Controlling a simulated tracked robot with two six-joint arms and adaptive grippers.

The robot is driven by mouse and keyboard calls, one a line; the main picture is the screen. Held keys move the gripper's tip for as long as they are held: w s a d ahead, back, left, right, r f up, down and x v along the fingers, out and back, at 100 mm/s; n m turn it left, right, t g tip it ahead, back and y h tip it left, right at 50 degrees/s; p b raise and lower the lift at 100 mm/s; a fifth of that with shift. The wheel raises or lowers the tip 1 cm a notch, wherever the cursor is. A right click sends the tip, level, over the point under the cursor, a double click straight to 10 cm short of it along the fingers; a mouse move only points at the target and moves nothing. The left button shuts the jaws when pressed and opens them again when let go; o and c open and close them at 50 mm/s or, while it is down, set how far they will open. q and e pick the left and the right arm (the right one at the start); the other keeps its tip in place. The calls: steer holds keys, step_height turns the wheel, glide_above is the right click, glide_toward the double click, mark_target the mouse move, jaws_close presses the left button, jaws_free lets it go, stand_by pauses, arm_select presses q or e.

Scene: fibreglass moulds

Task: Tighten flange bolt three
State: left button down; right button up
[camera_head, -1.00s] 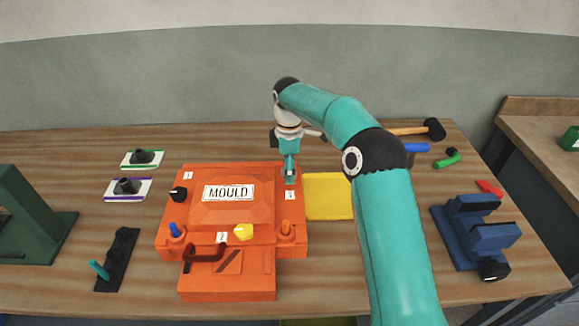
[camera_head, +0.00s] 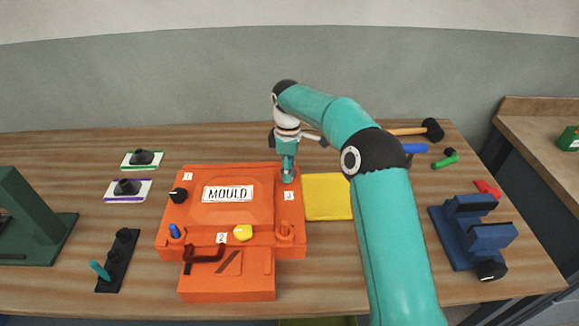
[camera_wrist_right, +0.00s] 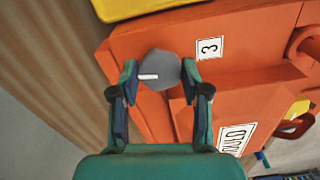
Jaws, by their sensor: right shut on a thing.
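The orange mould (camera_head: 228,190) lies on the wooden bench with number labels at its flange. At label 3, my right gripper (camera_head: 288,173) points down over the flange corner. In the right wrist view a grey bolt head (camera_wrist_right: 160,70) with a white line sits between the two fingers, beside label 3 (camera_wrist_right: 209,48). The right gripper is shut on this bolt, which the fingers hide in the head view. A black bolt knob (camera_head: 178,195) is near label 1 and a yellow one (camera_head: 243,232) near label 2. My left gripper is not in view.
A yellow pad (camera_head: 328,197) lies right of the mould. A blue vice-like fixture (camera_head: 478,236), a mallet (camera_head: 433,129) and a green tool (camera_head: 444,160) are further right. A black holder (camera_head: 118,262) and two small trays are left. Bare bench lies between them.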

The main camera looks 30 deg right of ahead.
steer(key=m, duration=0.2)
steer(key=shift+r+m+p, duration=0.1)
steer(key=shift+m+p, duration=0.2)
steer(key=shift+p, duration=0.1)
steer(key=m, duration=0.3)
steer(key=shift+m+p, duration=0.3)
steer(key=m, duration=1.3)
steer(key=shift+m, duration=0.3)
steer(key=m, duration=0.3)
steer(key=shift+m, duration=0.3)
steer(key=m, duration=0.3)
steer(key=shift+m, duration=0.4)
steer(key=m, duration=0.4)
steer(key=shift+b, duration=0.4)
steer(key=m, duration=0.5)
steer(key=shift+s, duration=0.1)
steer(key=m+b, duration=0.1)
steer(key=m, duration=0.3)
steer(key=shift+m, duration=2.5)
